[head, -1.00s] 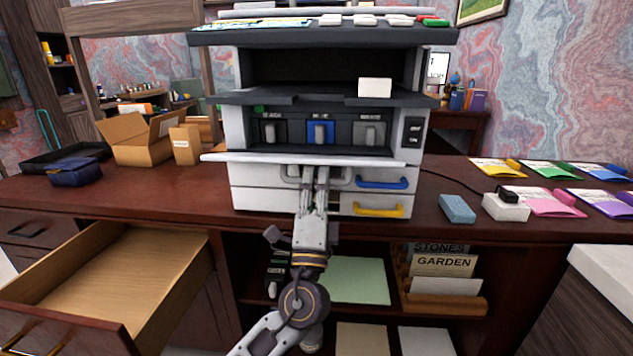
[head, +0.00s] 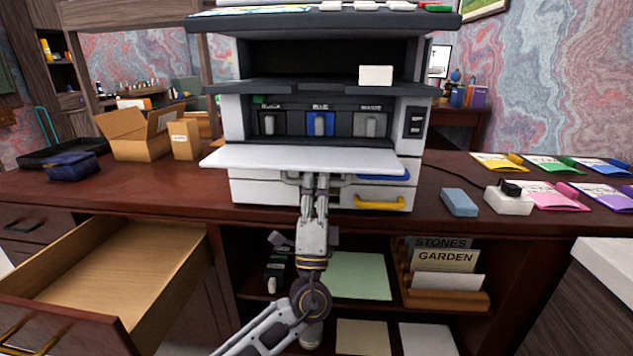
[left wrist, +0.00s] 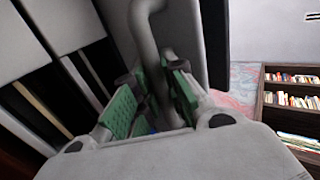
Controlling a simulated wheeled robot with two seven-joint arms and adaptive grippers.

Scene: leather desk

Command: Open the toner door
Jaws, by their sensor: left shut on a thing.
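The white toner door (head: 300,158) on the front of the printer (head: 230,120) hangs open as a wide flap, its inner face showing. Behind it a black, a blue and another dark toner cartridge (head: 320,124) stand exposed in the bay. My left gripper (head: 314,180) is under the front edge of the flap, shut on its grey handle. In the left wrist view the grey handle (left wrist: 145,45) runs between the green finger pads of the left gripper (left wrist: 152,95). The flap hides part of the handle in the head view. My right gripper is not in view.
Drawers with a blue handle (head: 384,177) and a yellow handle (head: 380,203) lie below the flap. An open desk drawer (head: 165,262) juts out at left. A blue block (head: 459,203) and colored packets (head: 500,161) lie at right on the desk (head: 150,190).

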